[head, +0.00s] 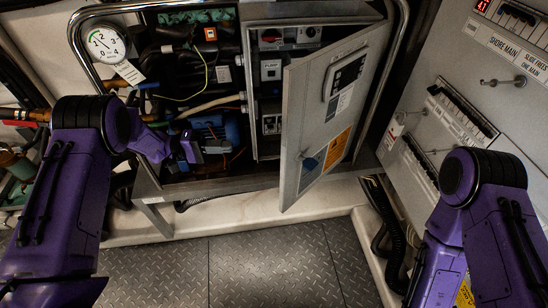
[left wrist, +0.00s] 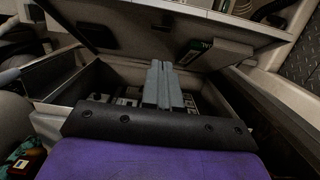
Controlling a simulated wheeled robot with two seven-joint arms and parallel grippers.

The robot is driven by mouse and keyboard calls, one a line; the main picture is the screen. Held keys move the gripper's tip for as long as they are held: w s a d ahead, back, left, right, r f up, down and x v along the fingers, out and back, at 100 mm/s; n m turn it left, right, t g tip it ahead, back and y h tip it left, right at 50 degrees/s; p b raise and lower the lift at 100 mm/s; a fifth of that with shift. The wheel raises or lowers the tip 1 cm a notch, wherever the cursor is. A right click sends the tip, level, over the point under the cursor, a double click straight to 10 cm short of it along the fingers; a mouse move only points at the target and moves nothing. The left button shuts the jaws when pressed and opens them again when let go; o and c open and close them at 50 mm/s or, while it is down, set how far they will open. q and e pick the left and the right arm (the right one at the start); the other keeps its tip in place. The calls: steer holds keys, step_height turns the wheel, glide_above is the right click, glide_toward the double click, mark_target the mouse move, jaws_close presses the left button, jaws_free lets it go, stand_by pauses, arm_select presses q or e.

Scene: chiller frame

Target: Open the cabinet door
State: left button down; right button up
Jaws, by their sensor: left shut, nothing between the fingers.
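The grey cabinet door (head: 308,125) stands partly open in the head view, swung outward from the cabinet's right side. It carries a dark panel and an orange label. The cabinet (head: 247,75) shows switches inside. My left gripper (head: 190,149) is left of the cabinet opening, apart from the door's free edge. In the left wrist view its grey fingers (left wrist: 164,85) are together and empty, pointing toward the cabinet interior (left wrist: 128,98), with the door (left wrist: 135,38) beyond. My right arm shows at the right of the head view; its gripper is out of view.
A pressure gauge (head: 104,43) and a bent metal rail (head: 76,32) are at the upper left. Pipes and a blue motor (head: 215,130) lie beside the cabinet. A grey switch panel (head: 480,85) stands at right. The tread-plate floor (head: 270,262) in front is clear.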

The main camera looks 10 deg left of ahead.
arm_select(q)
steer(key=s+d+p, duration=0.1)
steer(key=d+p, duration=0.4)
steer(key=d, duration=0.8)
steer(key=shift+d, duration=0.2)
